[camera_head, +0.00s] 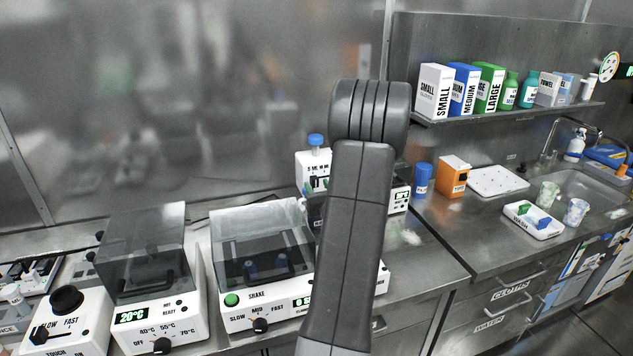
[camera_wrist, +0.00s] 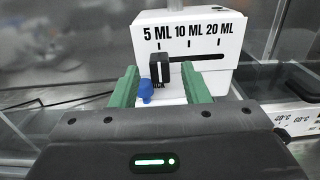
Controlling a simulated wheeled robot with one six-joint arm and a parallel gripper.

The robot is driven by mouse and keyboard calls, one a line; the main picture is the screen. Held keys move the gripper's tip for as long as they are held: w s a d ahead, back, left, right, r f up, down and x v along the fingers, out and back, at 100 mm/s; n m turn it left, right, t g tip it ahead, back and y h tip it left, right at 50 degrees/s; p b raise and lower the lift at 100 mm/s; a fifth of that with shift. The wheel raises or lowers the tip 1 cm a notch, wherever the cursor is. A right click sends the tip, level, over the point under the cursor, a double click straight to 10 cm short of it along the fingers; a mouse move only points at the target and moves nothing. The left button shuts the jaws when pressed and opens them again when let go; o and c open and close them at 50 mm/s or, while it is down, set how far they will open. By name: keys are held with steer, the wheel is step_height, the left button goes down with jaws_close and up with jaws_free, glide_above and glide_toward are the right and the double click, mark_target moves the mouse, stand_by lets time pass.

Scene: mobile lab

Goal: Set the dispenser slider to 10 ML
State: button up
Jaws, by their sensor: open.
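The white dispenser (camera_head: 311,160) with a blue top stands at the back of the counter in the head view, partly hidden by my arm. In the wrist view, its front (camera_wrist: 225,50) shows the marks 5 ML, 10 ML and 20 ML above a dark horizontal slot. The black slider (camera_wrist: 160,68) is at the slot's left end, under 5 ML. My gripper (camera_wrist: 160,72) is open, with one green finger on each side of the slider. I cannot tell whether either finger touches it. A small blue part (camera_wrist: 145,90) shows below the slider, between the fingers.
A shaker (camera_head: 262,250) with a clear lid is on the counter in front of the dispenser. A heater (camera_head: 150,270) is farther left. A blue bottle (camera_head: 422,180) and an orange box (camera_head: 453,177) stand right of my arm.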

mark_target(324, 176)
steer(key=shift+x, duration=0.9)
steer(key=shift+c, duration=0.4)
jaws_close()
steer(key=d, duration=0.1)
steer(key=w+d, duration=0.1)
steer(key=d, duration=0.1)
steer(key=shift+d+b, duration=0.2)
steer(key=shift+b, duration=0.2)
steer(key=shift+o, duration=0.4)
jaws_free()
